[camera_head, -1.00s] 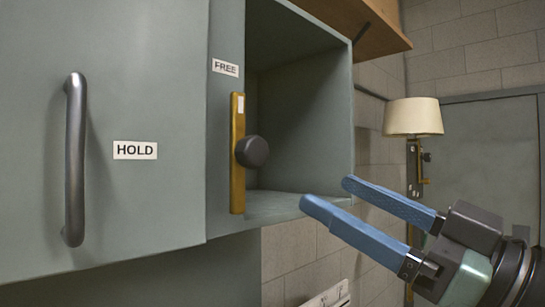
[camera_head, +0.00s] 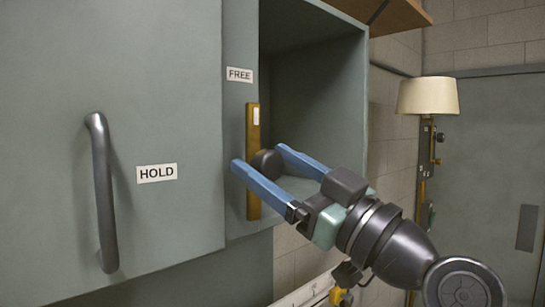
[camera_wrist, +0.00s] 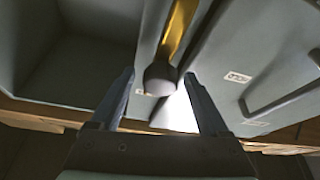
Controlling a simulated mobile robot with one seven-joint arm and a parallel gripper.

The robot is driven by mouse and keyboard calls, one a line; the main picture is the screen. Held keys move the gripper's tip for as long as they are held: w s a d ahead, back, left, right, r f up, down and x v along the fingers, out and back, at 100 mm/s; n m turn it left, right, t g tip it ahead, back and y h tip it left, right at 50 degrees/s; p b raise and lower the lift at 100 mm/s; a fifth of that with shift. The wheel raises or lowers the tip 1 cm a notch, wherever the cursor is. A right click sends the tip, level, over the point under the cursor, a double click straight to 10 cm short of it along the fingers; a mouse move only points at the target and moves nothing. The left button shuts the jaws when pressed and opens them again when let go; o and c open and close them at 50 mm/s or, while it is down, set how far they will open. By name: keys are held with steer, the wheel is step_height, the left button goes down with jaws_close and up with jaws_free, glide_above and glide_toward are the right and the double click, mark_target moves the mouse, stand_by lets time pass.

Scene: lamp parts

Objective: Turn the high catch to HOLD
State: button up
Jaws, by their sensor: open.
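The high catch is an upright brass bar (camera_head: 253,120) with a round dark knob (camera_head: 266,162) near its middle. It stands on the cabinet's front strip, its white-marked end up, just below the FREE label (camera_head: 239,75). The HOLD label (camera_head: 157,173) is on the door to its left. My gripper (camera_head: 258,157) is open, its blue fingers reaching to either side of the knob. In the wrist view the knob (camera_wrist: 160,78) shows between the two spread fingertips, with the brass bar (camera_wrist: 178,30) behind it. I cannot tell whether either finger touches the knob.
The grey door (camera_head: 60,120) with a dark bar handle (camera_head: 102,190) is left of the catch. An open cabinet compartment (camera_head: 315,100) is to the right, with a wooden shelf (camera_head: 395,14) above. A lamp with a cream shade (camera_head: 428,96) stands farther right.

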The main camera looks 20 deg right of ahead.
steer(key=shift+c, duration=0.3)
jaws_close()
stand_by(1.1)
